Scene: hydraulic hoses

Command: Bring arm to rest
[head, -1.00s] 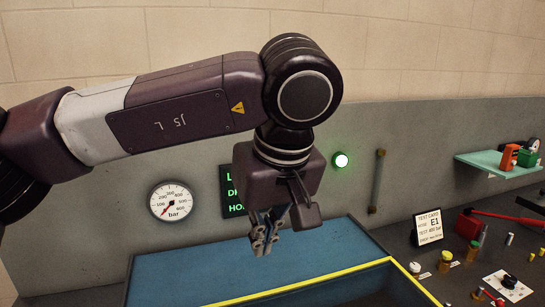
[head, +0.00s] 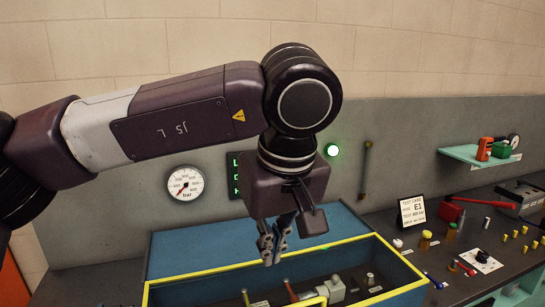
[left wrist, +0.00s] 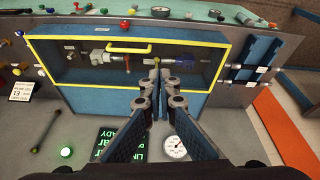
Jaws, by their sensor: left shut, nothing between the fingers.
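My left arm crosses the upper part of the head view from the left, and its gripper (head: 273,242) hangs pointing down above the blue bin with yellow edges (head: 200,240). The fingers are closed together with nothing between them. In the left wrist view the two fingers (left wrist: 158,75) meet in front of the same blue bin (left wrist: 85,97), with its yellow handle (left wrist: 128,47) beyond them. The gripper looks clear of the bin, though the exact gap is hard to tell. My right gripper is out of view.
Inside the bin lie metal fittings (head: 330,289). On the right bench stand a test card (head: 412,211), small caps and fittings, and a red-handled tool (head: 485,202). A teal shelf (head: 475,157) juts from the back wall, which also bears a pressure gauge (head: 185,183) and a green lamp (head: 332,150).

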